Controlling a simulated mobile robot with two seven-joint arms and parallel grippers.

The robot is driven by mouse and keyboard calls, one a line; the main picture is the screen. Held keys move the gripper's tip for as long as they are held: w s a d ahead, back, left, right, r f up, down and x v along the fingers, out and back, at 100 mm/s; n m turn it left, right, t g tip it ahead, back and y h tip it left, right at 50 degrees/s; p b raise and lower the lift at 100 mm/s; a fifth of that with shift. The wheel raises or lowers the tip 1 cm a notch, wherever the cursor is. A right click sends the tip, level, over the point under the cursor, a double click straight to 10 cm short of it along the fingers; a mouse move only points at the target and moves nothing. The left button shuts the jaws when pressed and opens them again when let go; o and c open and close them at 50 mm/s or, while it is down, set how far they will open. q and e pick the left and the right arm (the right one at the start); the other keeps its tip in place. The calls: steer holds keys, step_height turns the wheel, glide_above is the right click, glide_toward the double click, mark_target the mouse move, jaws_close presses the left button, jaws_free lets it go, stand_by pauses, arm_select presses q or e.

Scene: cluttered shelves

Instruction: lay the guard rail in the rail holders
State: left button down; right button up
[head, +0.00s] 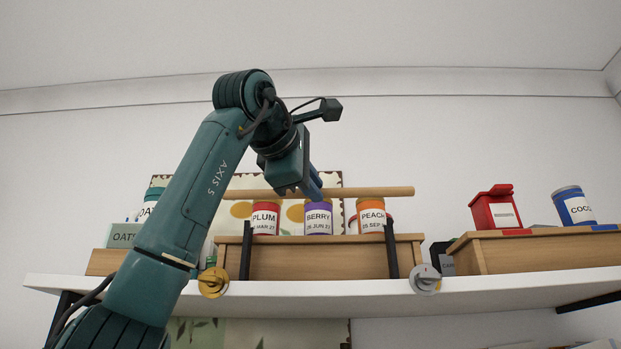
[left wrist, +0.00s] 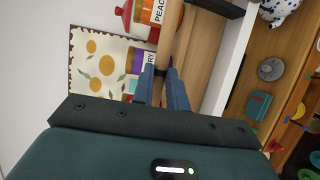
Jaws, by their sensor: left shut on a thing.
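The guard rail is a long round wooden bar (head: 375,192), roughly level in the head view, in front of the upper parts of the jars. My left gripper (head: 315,192) is shut on it near its middle. The two rail holders are black uprights at the front of a wooden riser, the left one (head: 246,250) and the right one (head: 391,250). The rail appears above both holder tops, apart from them, and its ends reach beyond both. In the left wrist view the blue fingers (left wrist: 163,82) close around the rail. My right gripper is not in view.
Plum (head: 265,218), berry (head: 318,218) and peach (head: 371,217) jars stand on the riser (head: 318,262) behind the rail. A gold knob (head: 213,282) and a grey knob (head: 425,279) sit at the white shelf's edge (head: 320,295). A red canister (head: 495,210) stands on another riser at right.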

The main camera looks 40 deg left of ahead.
arm_select(q)
steer(key=shift+w+a+f, duration=0.15)
steer(key=shift+w+a, duration=0.75)
steer(key=shift+w, duration=0.15)
steer(key=shift+w+a+f, duration=0.15)
steer(key=shift+w+a, duration=0.7)
steer(key=shift+w, duration=0.15)
steer(key=shift+f, duration=0.25)
steer(key=shift+f+b, duration=0.5)
steer(key=shift+b, duration=0.1)
steer(key=shift+f+b, duration=0.9)
steer(key=shift+f, duration=0.2)
steer(key=c, duration=1.3)
jaws_free()
